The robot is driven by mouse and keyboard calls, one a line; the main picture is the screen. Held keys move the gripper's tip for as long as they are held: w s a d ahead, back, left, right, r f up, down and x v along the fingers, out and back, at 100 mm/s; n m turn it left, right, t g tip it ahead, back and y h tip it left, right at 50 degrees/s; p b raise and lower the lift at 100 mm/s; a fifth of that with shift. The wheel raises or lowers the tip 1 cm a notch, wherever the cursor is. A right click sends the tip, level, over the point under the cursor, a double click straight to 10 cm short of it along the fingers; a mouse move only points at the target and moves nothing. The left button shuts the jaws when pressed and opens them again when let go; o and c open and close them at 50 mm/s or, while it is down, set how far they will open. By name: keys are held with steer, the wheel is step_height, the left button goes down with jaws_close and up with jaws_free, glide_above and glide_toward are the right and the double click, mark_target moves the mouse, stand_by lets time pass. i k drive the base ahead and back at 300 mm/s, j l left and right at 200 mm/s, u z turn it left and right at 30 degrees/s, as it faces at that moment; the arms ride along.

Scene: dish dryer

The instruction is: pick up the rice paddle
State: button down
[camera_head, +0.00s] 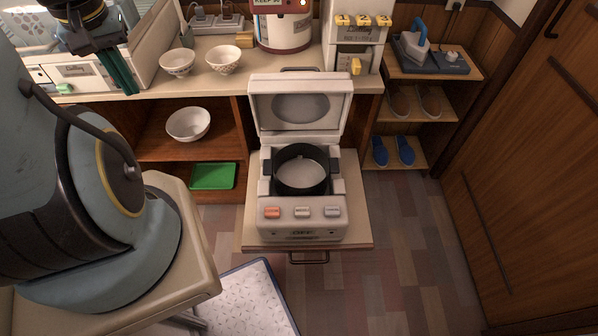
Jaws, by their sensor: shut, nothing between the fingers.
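My gripper (128,86) is at the upper left, pointing down in front of the white dish dryer (72,72). Its dark green fingers are shut with nothing between them. The dryer stands on the counter and is partly hidden behind my arm. I cannot make out a rice paddle in this view; the dryer's contents are too small and covered to tell. An open rice cooker (301,213) with a dark inner pot (302,187) sits on a pulled-out shelf in the middle.
Two patterned bowls (224,60) stand on the counter (208,83) right of my gripper. A white bowl (188,124) and green tray (213,176) are on shelves below. A white dispenser (355,35) stands further right. The floor (410,240) at right is clear.

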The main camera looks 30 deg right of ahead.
mark_target(184, 27)
steer(key=i+j, duration=0.2)
steer(key=i, duration=0.2)
steer(key=i+j+u, duration=0.1)
steer(key=i, duration=0.3)
steer(key=i+j, duration=0.25)
steer(key=i, duration=0.2)
